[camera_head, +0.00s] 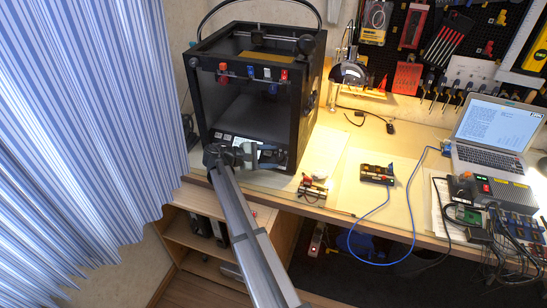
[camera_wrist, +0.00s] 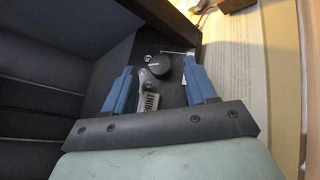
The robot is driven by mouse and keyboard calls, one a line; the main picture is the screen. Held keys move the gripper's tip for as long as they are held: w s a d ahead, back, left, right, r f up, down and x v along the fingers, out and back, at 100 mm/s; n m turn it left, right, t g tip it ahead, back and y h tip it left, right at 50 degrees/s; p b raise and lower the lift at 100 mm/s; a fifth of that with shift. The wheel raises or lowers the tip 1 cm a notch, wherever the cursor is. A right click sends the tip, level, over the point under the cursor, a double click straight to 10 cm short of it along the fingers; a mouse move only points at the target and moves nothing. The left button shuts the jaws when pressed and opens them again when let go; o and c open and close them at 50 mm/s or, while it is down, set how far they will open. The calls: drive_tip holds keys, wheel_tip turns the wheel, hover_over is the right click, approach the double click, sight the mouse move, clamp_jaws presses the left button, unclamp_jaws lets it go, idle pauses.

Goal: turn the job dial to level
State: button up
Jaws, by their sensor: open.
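The job dial (camera_wrist: 157,68) is a round dark knob on the dark front panel in the wrist view. Small marks surround it, but I cannot read which one it points to. A grey part lettered PRINT (camera_wrist: 150,98) sits nearer me on the panel. My gripper (camera_wrist: 159,65) is open, with one blue finger to each side of the dial and nothing held. I cannot tell whether either finger touches the dial. In the head view my gripper (camera_head: 244,155) is at the lower front of the black printer (camera_head: 308,95), and the dial cannot be made out.
The printer stands on a wooden bench (camera_head: 340,200). A small black device (camera_head: 377,174) and a laptop (camera_head: 494,130) are to the right. A blue striped curtain (camera_head: 80,120) hangs at left. A tan surface lies right of the panel in the wrist view.

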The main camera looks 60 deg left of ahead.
drive_tip(key=shift+x, duration=0.8)
drive_tip(key=c, duration=1.1)
drive_tip(key=shift+o, duration=0.2)
drive_tip(key=shift+a+m, duration=0.1)
drive_tip(key=shift+m, duration=0.2)
drive_tip(key=m+g+h, duration=0.2)
drive_tip(key=shift+w+a+r+m, duration=0.1)
drive_tip(key=shift+a+r+m, duration=0.15)
drive_tip(key=shift+m, duration=0.05)
drive_tip(key=shift+w+r+m+g+h, duration=0.1)
drive_tip(key=shift+m+g+h, duration=0.25)
drive_tip(key=shift+m+g, duration=0.55)
drive_tip(key=shift+w+r+m+g+h, duration=0.1)
drive_tip(key=shift+m+g+h, duration=0.25)
drive_tip(key=shift+m+g, duration=0.55)
